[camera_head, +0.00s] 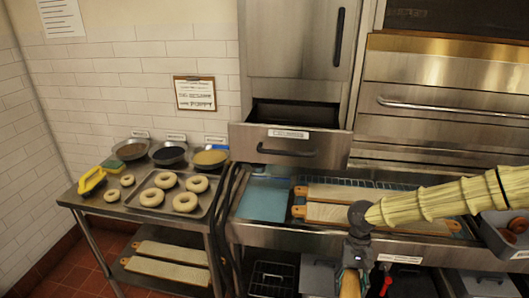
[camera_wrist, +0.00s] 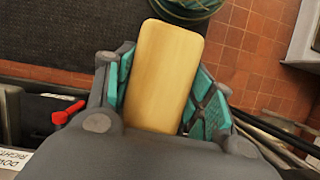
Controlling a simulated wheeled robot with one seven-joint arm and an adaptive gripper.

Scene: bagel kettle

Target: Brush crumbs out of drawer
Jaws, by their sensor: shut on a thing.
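The wooden handle also shows in the head view (camera_head: 350,284).
A steel table with a bagel tray (camera_head: 132,197), several bowls and a yellow-handled tool (camera_head: 92,181) stands at left. Long boards (camera_head: 330,214) lie in the trough below the drawer. Oven handle (camera_head: 450,108) is at right. Tiled floor (camera_wrist: 250,50) lies below.

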